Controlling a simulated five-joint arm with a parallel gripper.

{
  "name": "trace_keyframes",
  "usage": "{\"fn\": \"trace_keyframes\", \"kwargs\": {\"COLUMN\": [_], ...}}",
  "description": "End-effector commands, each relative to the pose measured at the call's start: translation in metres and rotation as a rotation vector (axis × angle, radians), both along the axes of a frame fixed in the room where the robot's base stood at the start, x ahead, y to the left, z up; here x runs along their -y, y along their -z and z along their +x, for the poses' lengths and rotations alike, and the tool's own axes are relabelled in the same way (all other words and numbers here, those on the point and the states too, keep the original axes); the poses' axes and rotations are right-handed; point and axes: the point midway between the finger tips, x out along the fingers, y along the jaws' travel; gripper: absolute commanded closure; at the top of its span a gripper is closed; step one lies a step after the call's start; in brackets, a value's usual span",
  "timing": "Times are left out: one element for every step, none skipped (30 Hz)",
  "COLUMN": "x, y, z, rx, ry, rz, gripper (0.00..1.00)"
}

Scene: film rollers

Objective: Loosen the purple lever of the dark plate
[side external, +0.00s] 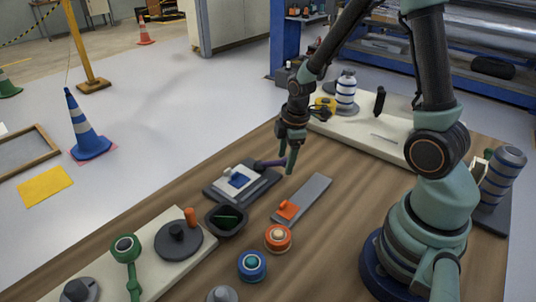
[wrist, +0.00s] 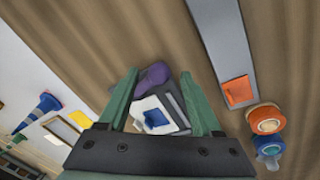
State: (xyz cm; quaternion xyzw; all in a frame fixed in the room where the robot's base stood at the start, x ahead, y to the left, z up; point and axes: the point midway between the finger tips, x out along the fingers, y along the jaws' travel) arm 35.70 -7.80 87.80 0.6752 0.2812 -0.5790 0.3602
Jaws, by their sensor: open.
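The dark plate (side external: 262,189) lies on the wooden table and carries a white block with a blue patch (side external: 238,181). Its purple lever (side external: 269,163) sticks out from the plate's far side towards my gripper (side external: 288,160). In the wrist view the purple lever (wrist: 153,77) shows between the two green fingertips of my gripper (wrist: 158,76), with the white and blue block (wrist: 157,114) behind it. My gripper is open, its fingers pointing down by the lever's end. I cannot tell whether a finger touches the lever. Part of the plate is hidden by the right finger in the wrist view.
A grey strip with an orange block (side external: 288,210) lies just right of the plate. A black bin (side external: 226,219), an orange roller (side external: 278,238) and a blue roller (side external: 252,265) stand in front. A pale board (side external: 375,135) with a striped cylinder (side external: 346,91) is behind.

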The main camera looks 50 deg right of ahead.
Motion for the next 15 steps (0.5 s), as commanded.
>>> {"fn": "trace_keyframes", "kwargs": {"x": [0.001,0.001,0.002,0.002,0.002,0.002,0.002,0.003,0.003,0.003,0.003,0.003,0.003,0.003,0.003], "y": [0.006,0.009,0.012,0.014,0.016,0.018,0.019,0.021,0.022,0.022,0.023,0.023,0.023,0.023,0.023], "z": [0.0,0.001,0.002,0.002,0.003,0.003,0.003,0.003,0.003,0.004,0.004,0.004,0.004,0.004,0.004], "rx": [-0.004,-0.002,-0.002,-0.002,-0.001,-0.001,-0.001,-0.001,-0.001,-0.001,0.0,0.0,0.001,0.001,0.002], "ry": [0.0,0.0,0.0,0.0,0.0,0.0,0.0,0.0,0.0,0.0,0.0,0.0,0.0,0.0,0.0], "rz": [0.0,0.0,0.0,0.0,0.0,-0.001,-0.001,-0.001,-0.001,-0.001,-0.001,-0.001,-0.001,-0.001,-0.001], "gripper": [0.34,0.34,0.34,0.34,0.34,0.34,0.34,0.34,0.34,0.34,0.34,0.34,0.34,0.34,0.34]}}
